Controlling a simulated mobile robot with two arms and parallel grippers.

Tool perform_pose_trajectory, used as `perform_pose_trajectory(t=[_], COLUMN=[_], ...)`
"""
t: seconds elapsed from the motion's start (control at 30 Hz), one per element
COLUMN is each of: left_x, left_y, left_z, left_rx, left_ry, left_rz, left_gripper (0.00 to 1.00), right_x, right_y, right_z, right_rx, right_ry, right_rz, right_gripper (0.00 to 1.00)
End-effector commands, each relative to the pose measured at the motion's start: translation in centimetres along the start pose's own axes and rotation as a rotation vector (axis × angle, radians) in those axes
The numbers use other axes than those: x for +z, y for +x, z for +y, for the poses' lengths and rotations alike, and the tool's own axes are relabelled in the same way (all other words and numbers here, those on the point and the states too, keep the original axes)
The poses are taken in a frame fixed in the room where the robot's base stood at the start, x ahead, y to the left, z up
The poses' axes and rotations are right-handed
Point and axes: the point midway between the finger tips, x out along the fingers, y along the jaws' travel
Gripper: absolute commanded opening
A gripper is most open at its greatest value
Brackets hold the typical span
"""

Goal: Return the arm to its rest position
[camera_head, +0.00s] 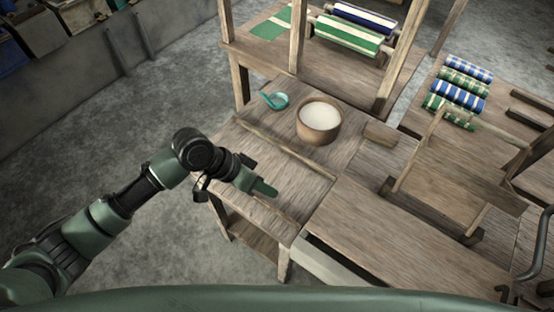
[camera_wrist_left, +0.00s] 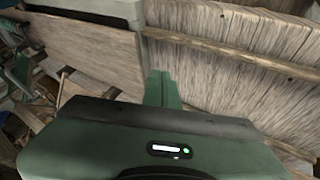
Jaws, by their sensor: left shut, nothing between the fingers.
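My left arm comes in from the left in the head view, and its green gripper (camera_head: 264,188) is over the near left part of the wooden bench top (camera_head: 285,165). The gripper is shut and empty. Its closed fingers (camera_wrist_left: 162,88) also show in the left wrist view, in front of wooden boards. A teal spoon or ladle (camera_head: 277,99) and a brown bowl with white contents (camera_head: 318,121) stand on the bench, beyond the gripper and apart from it. My right gripper is not in view.
The wooden handloom (camera_head: 330,48) with green, blue and white cloth rolls stands behind the bench. Several striped rolls (camera_head: 458,92) lie on a table to the right. A wooden block (camera_head: 381,133) is right of the bowl. Bare concrete floor (camera_head: 130,120) lies left of the bench.

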Motion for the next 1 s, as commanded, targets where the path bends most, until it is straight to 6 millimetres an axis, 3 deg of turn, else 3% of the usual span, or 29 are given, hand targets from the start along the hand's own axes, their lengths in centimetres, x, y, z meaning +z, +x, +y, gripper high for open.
perform_pose_trajectory(t=[0.27, 0.47, 0.57, 1.0], left_x=[0.2, 2.5, 4.7, 16.1], left_y=[0.0, 1.0, 0.2, -6.1], left_z=[0.4, 2.9, 3.1, -0.4], left_rx=[0.000, -0.060, -0.156, -0.534], left_ry=[0.004, 0.014, -0.033, -0.320], left_rz=[0.004, 0.053, 0.090, 0.038], left_gripper=[0.00, 0.00, 0.00, 0.00], right_x=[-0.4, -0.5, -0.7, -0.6], right_y=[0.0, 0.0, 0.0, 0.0], right_z=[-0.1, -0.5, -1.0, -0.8], right_rx=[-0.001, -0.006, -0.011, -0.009], right_ry=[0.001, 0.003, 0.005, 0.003], right_rz=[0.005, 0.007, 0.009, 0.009], right_gripper=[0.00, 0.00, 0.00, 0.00])
